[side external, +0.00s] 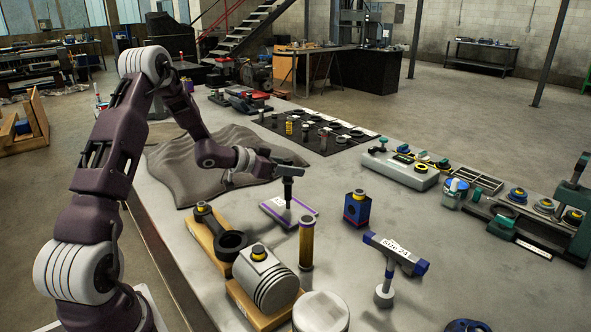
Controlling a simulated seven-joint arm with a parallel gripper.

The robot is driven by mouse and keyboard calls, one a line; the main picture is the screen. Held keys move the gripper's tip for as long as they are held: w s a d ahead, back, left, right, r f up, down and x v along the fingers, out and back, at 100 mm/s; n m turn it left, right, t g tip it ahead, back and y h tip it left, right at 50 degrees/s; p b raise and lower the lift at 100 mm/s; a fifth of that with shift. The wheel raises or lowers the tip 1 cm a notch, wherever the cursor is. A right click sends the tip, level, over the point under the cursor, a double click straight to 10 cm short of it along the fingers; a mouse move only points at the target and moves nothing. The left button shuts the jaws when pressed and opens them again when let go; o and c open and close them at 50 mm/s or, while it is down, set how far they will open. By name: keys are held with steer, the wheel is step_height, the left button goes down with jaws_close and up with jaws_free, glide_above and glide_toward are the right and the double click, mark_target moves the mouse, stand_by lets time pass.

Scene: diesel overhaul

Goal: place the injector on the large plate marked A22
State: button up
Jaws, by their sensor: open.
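I cannot read an A22 mark on any plate. I cannot tell for sure which piece is the injector. A slim upright amber cylinder (307,243) stands apart, in front of the purple-edged plate.
A piston (268,284) and connecting rod (213,222) sit on wooden blocks at the front. A blue block (357,208) and a labelled stand (395,250) are to the right. A crumpled grey cloth (195,167) and black mat (318,136) lie behind.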

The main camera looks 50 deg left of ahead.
steer(key=v, duration=0.9)
steer(key=s+d+r+n+g+y, duration=0.1)
steer(key=s+d+r+y, duration=0.15)
steer(key=r, duration=0.25)
steer(key=s+d+r+g+y, duration=0.1)
steer(key=d+r+g+y, duration=0.1)
steer(key=d+r+y, duration=0.3)
steer(key=s+d+g+h, duration=0.2)
steer(key=s+d+h, duration=0.1)
steer(key=s+d, duration=0.6)
steer(key=s+d+g+h, duration=0.2)
steer(key=s+d, duration=0.7)
steer(key=s, duration=0.6)
steer(key=shift+s+f+n+g+h, duration=0.2)
steer(key=shift+n+g+h, duration=0.1)
steer(key=shift+g+h, duration=0.15)
